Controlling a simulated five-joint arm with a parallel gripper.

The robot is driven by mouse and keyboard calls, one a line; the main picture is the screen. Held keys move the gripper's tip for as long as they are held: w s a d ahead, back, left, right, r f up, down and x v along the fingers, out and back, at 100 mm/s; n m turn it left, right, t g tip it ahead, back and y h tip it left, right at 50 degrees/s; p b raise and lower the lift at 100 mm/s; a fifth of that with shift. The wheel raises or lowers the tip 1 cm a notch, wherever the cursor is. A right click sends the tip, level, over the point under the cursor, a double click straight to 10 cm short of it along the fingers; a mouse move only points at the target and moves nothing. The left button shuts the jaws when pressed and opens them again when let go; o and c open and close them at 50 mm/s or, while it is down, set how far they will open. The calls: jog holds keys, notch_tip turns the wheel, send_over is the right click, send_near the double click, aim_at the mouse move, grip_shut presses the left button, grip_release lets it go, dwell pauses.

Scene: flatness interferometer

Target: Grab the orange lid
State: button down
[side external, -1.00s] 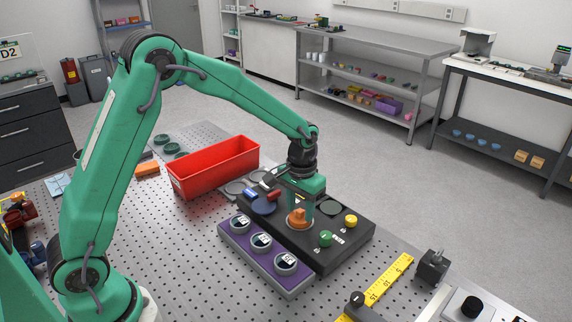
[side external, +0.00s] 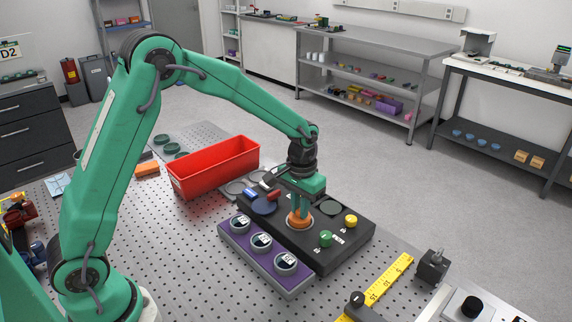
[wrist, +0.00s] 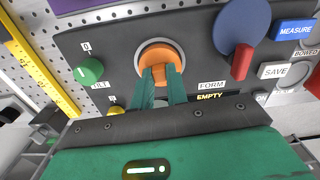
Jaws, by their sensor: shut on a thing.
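The orange lid (side external: 299,220) sits on the dark panel of the instrument (side external: 347,240), in a round grey-rimmed seat. In the wrist view the orange lid (wrist: 160,55) shows as a disc with a raised grip in its middle. My gripper (side external: 301,212) points down over it, and its green fingers are shut on the lid's grip. In the wrist view the fingertips of my gripper (wrist: 160,72) lie on either side of that grip. The fingers hide part of the lid.
A green knob (side external: 326,239), a yellow button (side external: 350,221) and a blue disc (side external: 263,206) are close by on the panel. A purple rack (side external: 240,245) with round grey-rimmed pieces stands in front. A red bin (side external: 187,186) stands behind left. A yellow ruler (side external: 393,271) lies right.

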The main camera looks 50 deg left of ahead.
jog(key=shift+r, duration=0.45)
notch_tip(320, 180, up, 3)
jog(key=shift+r, duration=0.1)
jog(key=s+d+r, duration=0.7)
jog(key=d, duration=0.2)
jog(key=shift+d, duration=0.25)
jog(key=shift+w+f, duration=0.1)
